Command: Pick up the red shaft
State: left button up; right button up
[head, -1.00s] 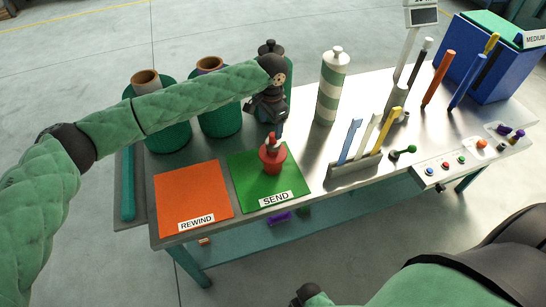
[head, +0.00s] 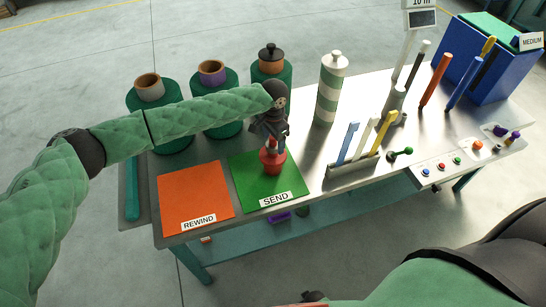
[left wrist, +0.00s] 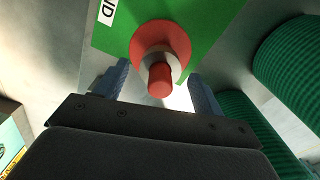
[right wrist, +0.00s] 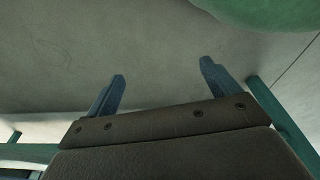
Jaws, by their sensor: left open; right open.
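A red piece (head: 272,161) with a wide flared body and a narrower red shaft on top stands upright on the green SEND mat (head: 296,184). In the left wrist view the red shaft (left wrist: 160,80) points up at the camera, with a grey ring around its foot. My left gripper (head: 272,140) is just above the piece, pointing down. Its open fingers lie on either side of the shaft, with gaps showing. My right gripper (right wrist: 162,70) is open and empty, over bare floor.
An orange REWIND mat (head: 195,190) lies to the left. Green rolls (head: 220,120) stand behind. A rack (head: 352,167) with coloured strips, a striped cylinder (head: 328,95) and an orange-red stick (head: 436,80) stand to the right.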

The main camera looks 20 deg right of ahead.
pick_arm(q)
jog(key=shift+f, duration=0.9)
jog(key=shift+c, duration=0.2)
jog(key=shift+r, duration=0.1)
grip_shut()
